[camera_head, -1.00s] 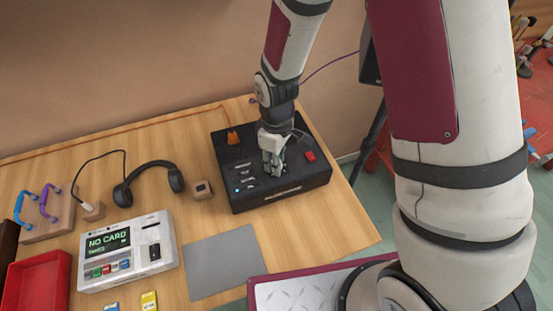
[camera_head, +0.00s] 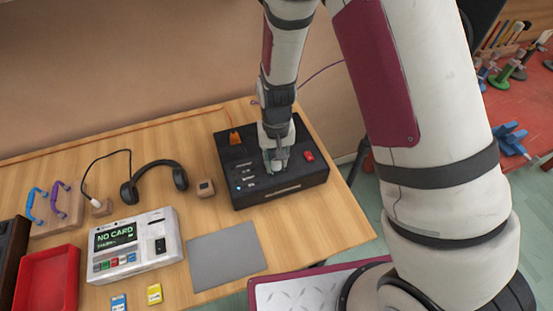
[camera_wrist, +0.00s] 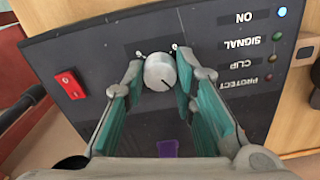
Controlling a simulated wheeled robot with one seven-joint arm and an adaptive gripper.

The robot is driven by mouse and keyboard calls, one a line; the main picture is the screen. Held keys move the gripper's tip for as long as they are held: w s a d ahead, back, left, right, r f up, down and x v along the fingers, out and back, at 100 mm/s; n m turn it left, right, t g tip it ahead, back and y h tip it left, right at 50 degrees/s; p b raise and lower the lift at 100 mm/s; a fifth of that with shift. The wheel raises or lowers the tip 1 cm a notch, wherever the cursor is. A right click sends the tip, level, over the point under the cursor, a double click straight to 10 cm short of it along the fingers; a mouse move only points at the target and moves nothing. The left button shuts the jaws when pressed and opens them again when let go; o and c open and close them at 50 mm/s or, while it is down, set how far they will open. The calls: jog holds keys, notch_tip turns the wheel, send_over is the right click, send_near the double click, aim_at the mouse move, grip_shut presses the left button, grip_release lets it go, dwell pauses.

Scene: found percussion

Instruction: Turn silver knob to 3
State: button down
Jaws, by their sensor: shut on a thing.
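The silver knob (camera_wrist: 160,72) sits on the dark panel of a black box (camera_head: 230,170). In the wrist view it is round, with a short dark mark toward its lower right edge. My gripper (camera_wrist: 161,76) has its two teal-padded fingers on either side of the knob, shut on it. Small white scale marks show above the knob, but most of the scale is hidden and I cannot read a number. In the head view my gripper (camera_head: 275,167) points down at the box top and hides the knob.
The box has a red switch (camera_wrist: 70,84) and several labelled lights, a blue one lit. Headphones (camera_head: 153,177), a small wooden block (camera_head: 205,188), a grey mat (camera_head: 226,256) and a white card device (camera_head: 135,246) lie to the left.

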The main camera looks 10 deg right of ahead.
jog(key=m+p, duration=0.1)
jog(key=m, duration=0.5)
jog(key=shift+p, duration=0.3)
jog(key=shift+m, duration=0.4)
jog(key=c, duration=1.3)
grip_release()
jog(key=shift+r, duration=0.1)
notch_tip(320, 180, up, 12)
